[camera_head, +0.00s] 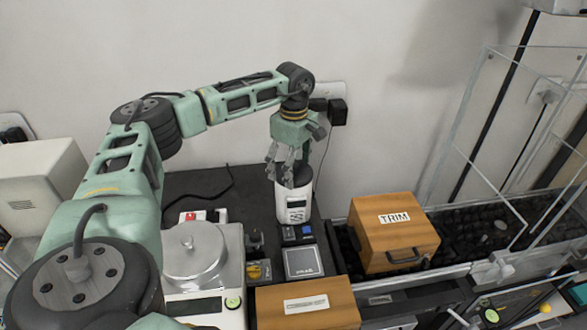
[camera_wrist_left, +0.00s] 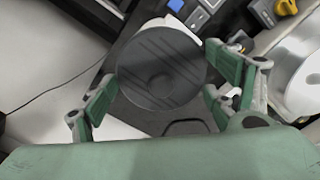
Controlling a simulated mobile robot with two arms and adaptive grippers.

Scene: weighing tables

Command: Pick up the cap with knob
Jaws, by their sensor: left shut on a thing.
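The cap with knob (camera_wrist_left: 150,65) is a dark grey round piece with a darker round middle, large in the left wrist view. It is at the top of a white canister (camera_head: 293,205) with a black and white label, standing upright on the dark table. I cannot tell whether the cap still touches the canister. My left gripper (camera_head: 287,175) points down over the canister and is shut on the cap; in the left wrist view its green fingers (camera_wrist_left: 160,98) are on either side of it. The fingers hide part of the cap in the head view. My right gripper is not in view.
A scale with a round metal lid (camera_head: 194,257) stands left of the canister. Small blocks and a grey square plate (camera_head: 303,262) are in front. A wooden TRIM box (camera_head: 395,240) stands right, and another wooden box (camera_head: 307,309) is in front. The wall is close behind.

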